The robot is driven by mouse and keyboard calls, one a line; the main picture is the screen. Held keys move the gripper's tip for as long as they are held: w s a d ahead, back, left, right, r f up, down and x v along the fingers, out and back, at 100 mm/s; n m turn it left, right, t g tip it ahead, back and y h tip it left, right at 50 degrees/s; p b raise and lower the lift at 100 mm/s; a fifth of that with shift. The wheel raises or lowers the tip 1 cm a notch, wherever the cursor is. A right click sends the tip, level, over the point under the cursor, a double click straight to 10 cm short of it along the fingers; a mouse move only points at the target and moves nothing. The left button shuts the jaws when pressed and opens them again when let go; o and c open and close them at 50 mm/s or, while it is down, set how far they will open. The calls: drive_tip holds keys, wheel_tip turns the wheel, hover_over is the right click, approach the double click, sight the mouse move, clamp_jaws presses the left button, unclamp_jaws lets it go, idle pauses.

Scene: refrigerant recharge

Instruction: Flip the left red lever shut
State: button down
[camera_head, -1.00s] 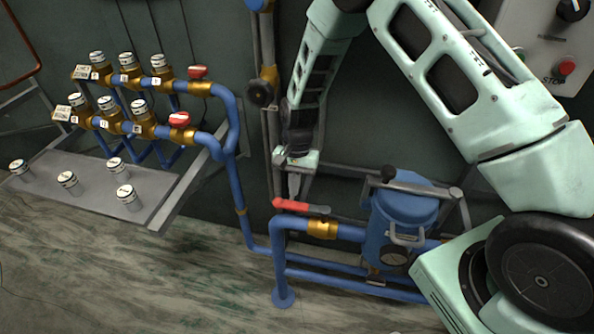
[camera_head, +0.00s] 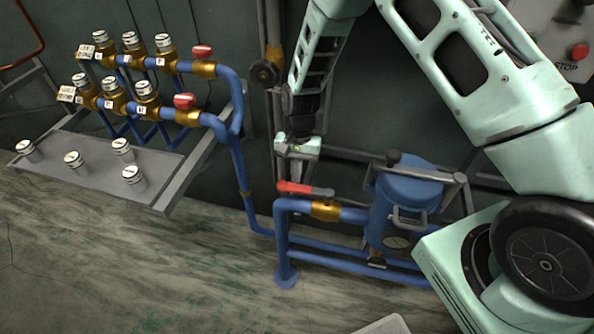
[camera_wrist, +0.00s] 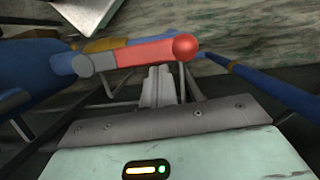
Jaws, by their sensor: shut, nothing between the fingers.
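A red lever (camera_head: 300,188) with a grey end sits on a brass valve (camera_head: 325,210) on the blue pipe. It lies roughly along the pipe, its red end to the left. In the wrist view the lever (camera_wrist: 150,53) crosses above centre, round red tip to the right. My gripper (camera_head: 297,178) points down at the lever from above in the head view. In the wrist view my shut, empty fingers (camera_wrist: 161,76) end right at the lever's red bar; I cannot tell whether they touch it. Two red round handles (camera_head: 202,51) (camera_head: 184,101) sit on the manifold at left.
A blue canister (camera_head: 405,195) with a dark frame stands right of the lever. A grey shelf (camera_head: 95,165) with several white-capped knobs juts out at left. A black round handwheel (camera_head: 265,72) is on the upright pipe. The floor in front is mostly clear.

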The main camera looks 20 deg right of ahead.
sight(290, 189)
drive_tip(key=shift+s+a, duration=0.2)
drive_tip(key=shift+a, duration=0.05)
drive_tip(key=s+n, duration=0.1)
drive_tip(key=a+n, duration=0.1)
drive_tip(key=n, duration=0.1)
drive_tip(key=s+a+n+h, duration=0.1)
drive_tip(key=shift+s+a+p, duration=0.15)
drive_tip(key=shift+s+p, duration=0.2)
drive_tip(key=shift+s+a+n, duration=0.3)
drive_tip(key=shift+s+n, duration=0.45)
drive_tip(key=shift+n, duration=0.35)
drive_tip(key=s+d+n+h+p, duration=0.1)
drive_tip(key=s+n+h, duration=0.1)
drive_tip(key=s+n, duration=0.7)
drive_tip(key=shift+d+n+t+h, duration=0.25)
drive_tip(key=shift+n+t+h, duration=0.15)
drive_tip(key=shift+n, duration=0.9)
drive_tip(key=shift+s, duration=0.15)
